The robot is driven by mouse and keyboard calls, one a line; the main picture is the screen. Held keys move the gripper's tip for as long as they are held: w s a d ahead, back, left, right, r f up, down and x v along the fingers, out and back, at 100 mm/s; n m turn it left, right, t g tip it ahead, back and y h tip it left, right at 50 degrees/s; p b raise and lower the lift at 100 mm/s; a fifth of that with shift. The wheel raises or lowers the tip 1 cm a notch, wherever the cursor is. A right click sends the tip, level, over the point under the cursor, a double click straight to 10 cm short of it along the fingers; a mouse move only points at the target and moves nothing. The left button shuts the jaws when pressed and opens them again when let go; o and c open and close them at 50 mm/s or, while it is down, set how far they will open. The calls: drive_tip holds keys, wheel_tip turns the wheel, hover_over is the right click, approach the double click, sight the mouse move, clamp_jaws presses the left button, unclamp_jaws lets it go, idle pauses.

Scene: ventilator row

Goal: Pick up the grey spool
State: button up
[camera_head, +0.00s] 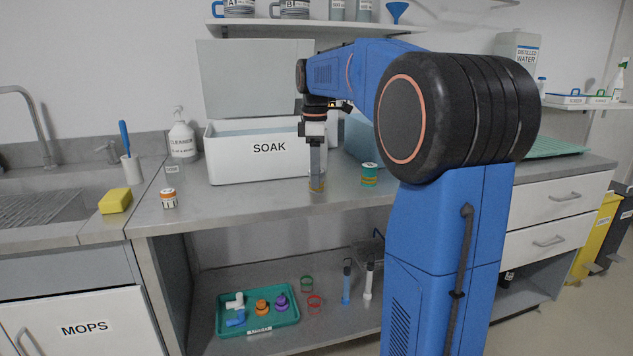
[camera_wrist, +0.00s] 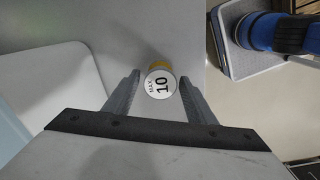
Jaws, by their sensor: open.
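The grey spool (camera_head: 317,184), with a yellow-orange band, stands upright on the grey counter in front of the white SOAK bin. My gripper (camera_head: 317,170) points down right over it, and its fingers partly hide the spool's top. In the wrist view, the spool's round white top marked MAX 10 (camera_wrist: 160,83) lies between the two open fingers of my gripper (camera_wrist: 160,88), with a yellow-orange edge showing beyond it. The fingers stand apart on either side, and I see no clear grip on it.
A green spool (camera_head: 370,175) stands just right on the counter (camera_head: 240,205). The SOAK bin (camera_head: 235,165) is close behind. An orange-and-white container (camera_head: 169,198) and yellow sponge (camera_head: 115,201) are farther left. A teal tray (camera_head: 258,328) sits on the lower shelf.

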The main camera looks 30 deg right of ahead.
drive_tip(key=shift+f, duration=0.65)
drive_tip(key=shift+c, duration=0.6)
drive_tip(key=c, duration=0.8)
drive_tip(key=shift+c, duration=0.2)
